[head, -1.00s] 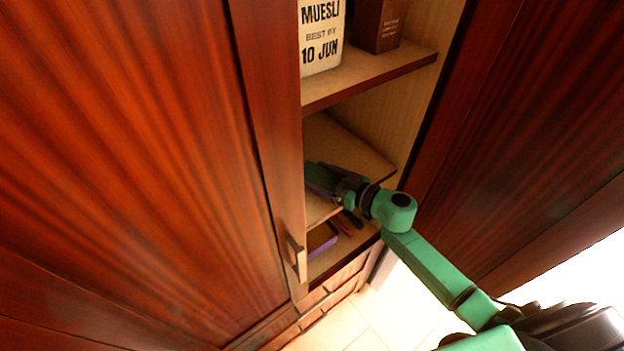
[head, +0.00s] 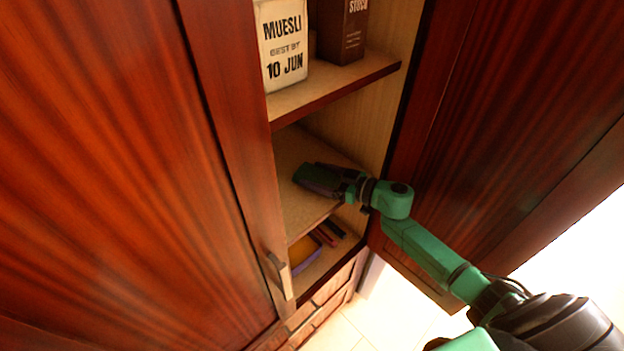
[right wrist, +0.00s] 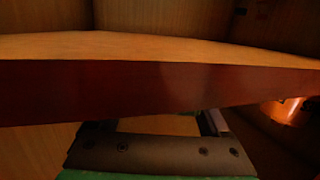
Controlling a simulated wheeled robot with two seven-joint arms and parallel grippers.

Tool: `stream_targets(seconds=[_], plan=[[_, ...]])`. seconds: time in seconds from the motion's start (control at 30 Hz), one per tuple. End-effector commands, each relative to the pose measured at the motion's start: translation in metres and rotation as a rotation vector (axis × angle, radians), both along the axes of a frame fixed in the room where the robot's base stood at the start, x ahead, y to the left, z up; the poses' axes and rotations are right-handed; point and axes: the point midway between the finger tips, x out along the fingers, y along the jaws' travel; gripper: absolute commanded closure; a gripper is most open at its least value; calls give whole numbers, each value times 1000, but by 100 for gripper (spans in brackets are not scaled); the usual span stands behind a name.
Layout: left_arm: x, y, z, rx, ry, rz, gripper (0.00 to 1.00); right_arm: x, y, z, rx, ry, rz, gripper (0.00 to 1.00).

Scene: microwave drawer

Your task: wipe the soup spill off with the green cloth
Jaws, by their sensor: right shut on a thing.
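My right gripper (head: 322,180) reaches into the open cupboard, just over the middle shelf (head: 298,208). It is shut on a dark green thing that I take for the green cloth; it is too dark to make out its edges. In the right wrist view a shelf's dark red front edge (right wrist: 150,88) crosses in front of the gripper, and its fingertips are mostly hidden. I cannot make out a soup spill in any view. My left gripper is not in view.
A muesli box (head: 283,48) and a brown box (head: 341,35) stand on the shelf above. A purple-edged box (head: 306,258) lies on the bottom shelf. The left door has a handle (head: 279,272); the right door (head: 480,130) stands beside my arm. An orange object (right wrist: 284,110) shows in the wrist view.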

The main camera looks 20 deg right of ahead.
Motion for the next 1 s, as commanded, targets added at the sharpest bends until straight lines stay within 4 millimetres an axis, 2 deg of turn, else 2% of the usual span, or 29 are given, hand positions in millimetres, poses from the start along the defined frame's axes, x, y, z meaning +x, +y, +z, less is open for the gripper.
stream_targets(seconds=[0.3,0.47,0.7,1.0], plan=[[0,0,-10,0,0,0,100,12,-29,-3,-4,1,-1,59],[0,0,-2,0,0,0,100,12,-30,1,-1,3,-1,59],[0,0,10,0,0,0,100,4,-11,2,1,4,3,59],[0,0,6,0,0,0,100,-3,6,1,0,1,1,59]])
